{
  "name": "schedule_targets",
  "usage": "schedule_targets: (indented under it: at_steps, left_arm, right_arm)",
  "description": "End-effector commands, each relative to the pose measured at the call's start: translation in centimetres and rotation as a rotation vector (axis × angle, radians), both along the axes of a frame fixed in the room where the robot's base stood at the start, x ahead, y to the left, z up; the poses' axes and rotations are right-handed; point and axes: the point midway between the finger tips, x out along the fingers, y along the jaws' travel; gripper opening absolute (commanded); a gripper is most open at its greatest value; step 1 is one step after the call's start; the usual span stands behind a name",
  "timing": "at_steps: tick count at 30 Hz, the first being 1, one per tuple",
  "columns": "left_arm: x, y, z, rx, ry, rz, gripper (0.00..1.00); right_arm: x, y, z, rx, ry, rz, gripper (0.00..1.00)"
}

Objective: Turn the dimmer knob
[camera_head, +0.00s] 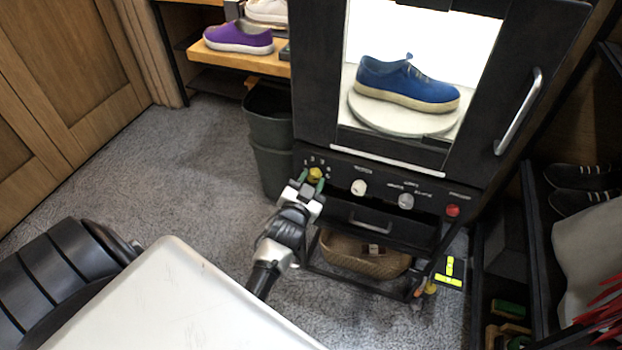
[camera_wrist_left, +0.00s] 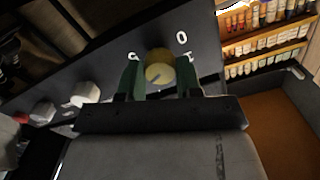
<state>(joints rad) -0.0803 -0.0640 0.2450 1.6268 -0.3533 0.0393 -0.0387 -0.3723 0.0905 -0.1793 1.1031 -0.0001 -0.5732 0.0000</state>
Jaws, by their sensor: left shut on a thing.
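The yellow knob (camera_head: 315,173) is at the left end of the black cabinet's control panel, with number marks around it. It also shows in the left wrist view (camera_wrist_left: 158,73), with a dark pointer line on its face. My left gripper (camera_head: 311,181) has its green fingers on opposite sides of this knob and is shut on it. A white knob (camera_head: 358,187) and a grey knob (camera_head: 405,201) sit further right on the panel. Their small labels are too blurred to read, so I cannot tell which knob is labelled dimmer. My right gripper is not in view.
A red button (camera_head: 452,211) is at the panel's right end. A blue sneaker (camera_head: 408,82) stands on a round white turntable (camera_head: 362,108) in the lit cabinet. A grey bin (camera_head: 270,121) is close left of the panel. A wicker basket (camera_head: 352,258) sits below.

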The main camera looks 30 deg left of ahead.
Motion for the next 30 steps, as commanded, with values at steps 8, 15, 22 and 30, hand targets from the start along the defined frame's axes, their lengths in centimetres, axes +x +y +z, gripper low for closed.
schedule_targets:
  at_steps: [8,15,22,30]
  left_arm:
    - [-0.01,-0.01,-0.03,0.05,0.012,0.0,0.11]
    - [-0.01,-0.02,-0.05,0.052,0.012,0.0,0.11]
    - [0.0,-0.03,-0.04,0.051,0.012,0.0,0.49]
    - [0.0,-0.01,-0.03,0.051,0.012,0.0,0.6]
  right_arm:
    - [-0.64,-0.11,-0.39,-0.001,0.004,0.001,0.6]
    - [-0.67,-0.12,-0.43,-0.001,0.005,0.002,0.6]
    - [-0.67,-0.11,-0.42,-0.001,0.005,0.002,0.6]
    - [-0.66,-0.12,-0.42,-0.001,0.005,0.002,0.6]
